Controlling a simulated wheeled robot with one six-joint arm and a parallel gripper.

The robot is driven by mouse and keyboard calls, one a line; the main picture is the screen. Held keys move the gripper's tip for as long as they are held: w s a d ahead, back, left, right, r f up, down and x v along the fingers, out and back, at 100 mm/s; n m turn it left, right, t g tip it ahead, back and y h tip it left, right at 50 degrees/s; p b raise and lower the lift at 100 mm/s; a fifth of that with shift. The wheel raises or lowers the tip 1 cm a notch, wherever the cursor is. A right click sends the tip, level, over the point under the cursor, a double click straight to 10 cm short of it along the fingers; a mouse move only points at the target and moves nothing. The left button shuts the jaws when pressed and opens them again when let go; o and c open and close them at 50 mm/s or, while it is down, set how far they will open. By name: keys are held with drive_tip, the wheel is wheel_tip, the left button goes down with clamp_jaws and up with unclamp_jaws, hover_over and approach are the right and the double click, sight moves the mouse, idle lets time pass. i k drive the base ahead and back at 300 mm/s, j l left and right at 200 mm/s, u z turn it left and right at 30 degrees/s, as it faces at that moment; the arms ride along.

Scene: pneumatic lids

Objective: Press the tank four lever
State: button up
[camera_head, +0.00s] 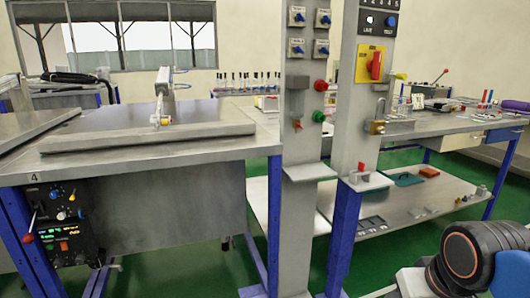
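A metal bench on blue legs carries the mark "4" (34,177) at its front left corner. Under that mark hangs a black control panel (62,222) with small knobs, buttons and lit indicators. A lever with a red ball end (28,238) sticks out from the panel's left side, slanting down. A flat grey lid (150,137) lies on the bench top, with a pale fitting on it. It looks closed. My gripper is out of view.
Two grey posts (300,110) with switches, red and green buttons and a padlock (377,127) stand between the bench and my arm. Small shelves stick out from them. A low shelf (400,210) holds small parts at the right. Green floor shows below the bench.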

sight(28, 240)
drive_tip(key=u, duration=1.75)
drive_tip(key=i+l, duration=0.1)
drive_tip(key=i, duration=0.15)
drive_tip(key=j+u, duration=0.05)
